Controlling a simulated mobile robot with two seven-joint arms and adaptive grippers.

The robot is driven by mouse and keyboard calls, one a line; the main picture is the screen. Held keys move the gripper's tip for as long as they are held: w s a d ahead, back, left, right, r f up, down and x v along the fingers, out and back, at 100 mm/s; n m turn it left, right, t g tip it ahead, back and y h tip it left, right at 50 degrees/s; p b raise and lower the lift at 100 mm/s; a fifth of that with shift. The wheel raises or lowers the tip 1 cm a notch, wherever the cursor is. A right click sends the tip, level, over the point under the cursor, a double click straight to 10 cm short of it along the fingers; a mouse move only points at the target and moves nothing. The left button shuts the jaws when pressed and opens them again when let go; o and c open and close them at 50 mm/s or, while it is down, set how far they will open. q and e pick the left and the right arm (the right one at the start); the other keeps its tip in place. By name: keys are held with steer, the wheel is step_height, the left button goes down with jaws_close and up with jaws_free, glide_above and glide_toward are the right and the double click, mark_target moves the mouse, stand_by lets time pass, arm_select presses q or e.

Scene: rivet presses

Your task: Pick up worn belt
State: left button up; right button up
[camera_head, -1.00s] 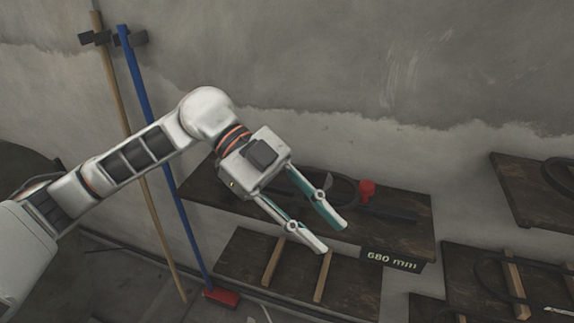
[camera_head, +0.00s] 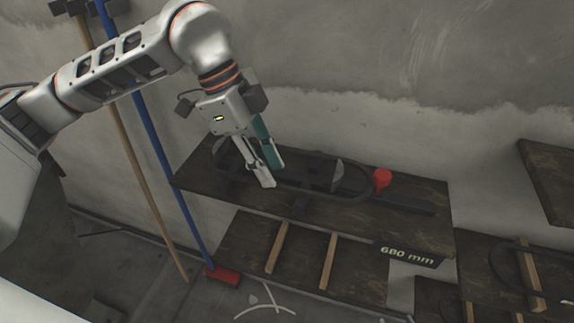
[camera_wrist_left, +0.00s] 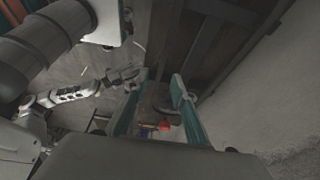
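A thin dark belt loop (camera_head: 367,183) lies along the upper dark shelf (camera_head: 415,190), around grey half-round pieces, with a red knob (camera_head: 382,179) at its right end. I take it as the worn belt; its wear is too small to tell. My left gripper (camera_head: 272,176) points down over the shelf near the loop's left part. Its fingers also show apart in the left wrist view (camera_wrist_left: 157,102), with nothing held between them. Whether they touch the belt is unclear. A second arm, with a small gripper (camera_wrist_left: 122,78), shows in the left wrist view; its fingers are too small to judge.
More shelving (camera_head: 548,180) stands at the right. A wooden pole (camera_head: 130,150) and a blue-handled broom (camera_head: 150,135) lean on the wall at the left. The grey wall is close behind.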

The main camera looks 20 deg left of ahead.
arm_select(q)
steer(key=shift+x, duration=1.45)
jaws_close()
steer(key=shift+a+r, duration=0.1)
steer(key=shift+a+r, duration=0.3)
steer(key=shift+r, duration=0.05)
steer(key=a+r, duration=0.7)
steer(key=a, duration=0.6)
steer(key=shift+w+b, duration=0.15)
steer(key=shift+b, duration=0.25)
steer(key=shift+a+r, duration=0.1)
steer(key=shift+a, duration=0.05)
